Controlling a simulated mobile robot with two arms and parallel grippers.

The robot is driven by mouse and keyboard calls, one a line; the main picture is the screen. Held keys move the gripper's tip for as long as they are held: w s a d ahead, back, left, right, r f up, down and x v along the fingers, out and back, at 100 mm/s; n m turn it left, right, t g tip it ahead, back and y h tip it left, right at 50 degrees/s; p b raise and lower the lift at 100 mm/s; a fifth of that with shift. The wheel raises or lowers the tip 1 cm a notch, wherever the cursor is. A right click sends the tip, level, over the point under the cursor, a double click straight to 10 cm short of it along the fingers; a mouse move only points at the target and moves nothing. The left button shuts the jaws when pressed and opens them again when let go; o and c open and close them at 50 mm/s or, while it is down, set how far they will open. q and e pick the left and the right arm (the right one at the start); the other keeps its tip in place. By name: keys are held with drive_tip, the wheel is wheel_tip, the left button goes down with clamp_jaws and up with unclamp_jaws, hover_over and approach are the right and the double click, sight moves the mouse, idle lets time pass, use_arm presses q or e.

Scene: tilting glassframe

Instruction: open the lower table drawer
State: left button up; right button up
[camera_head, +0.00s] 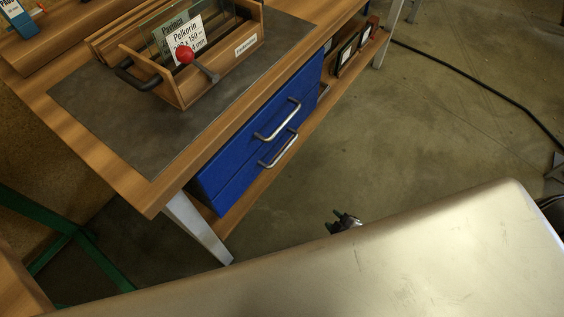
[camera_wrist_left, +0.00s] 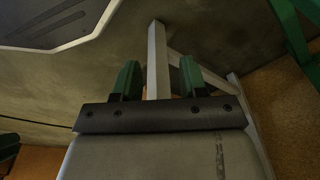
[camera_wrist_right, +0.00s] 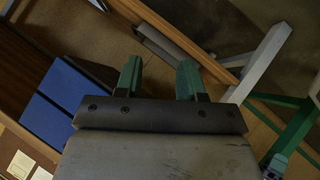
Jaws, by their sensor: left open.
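A blue drawer unit hangs under the wooden table in the head view. Its upper drawer has a metal handle (camera_head: 278,122), and the lower drawer (camera_head: 240,188) has its own metal handle (camera_head: 279,151). Both drawers look closed. Blue drawer fronts (camera_wrist_right: 62,97) also show at the left of the right wrist view. My right gripper (camera_head: 345,219) is out over the floor, apart from the handles, partly hidden behind my body; its green fingers are open and empty in the right wrist view (camera_wrist_right: 159,76). My left gripper (camera_wrist_left: 158,78) is open and empty, outside the head view.
The table (camera_head: 135,193) carries a dark mat and a wooden frame holder (camera_head: 220,65) with glass, a label and a red knob. A lower shelf (camera_head: 300,142) runs beneath the drawers. Pale table legs (camera_head: 196,228) stand nearby.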

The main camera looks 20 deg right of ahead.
drive_tip(key=w+a+r+n+t+y+b, duration=0.1)
drive_tip(key=w+r+n+t+y+b, duration=0.3)
drive_tip(key=w, duration=0.4)
drive_tip(key=n+t+y+b, duration=0.1)
drive_tip(key=n+y+b, duration=0.5)
drive_tip(key=n, duration=0.5)
approach(283, 151)
drive_tip(key=x, duration=1)
drive_tip(key=shift+a+f, duration=0.1)
drive_tip(key=shift+f, duration=0.25)
use_arm(q)
drive_tip(key=w+r+t, duration=0.1)
drive_tip(key=w+r, duration=0.4)
drive_tip(key=r, duration=0.7)
drive_tip(key=shift+d+r, duration=0.25)
drive_tip(key=shift+r, duration=0.1)
use_arm(e)
clamp_jaws()
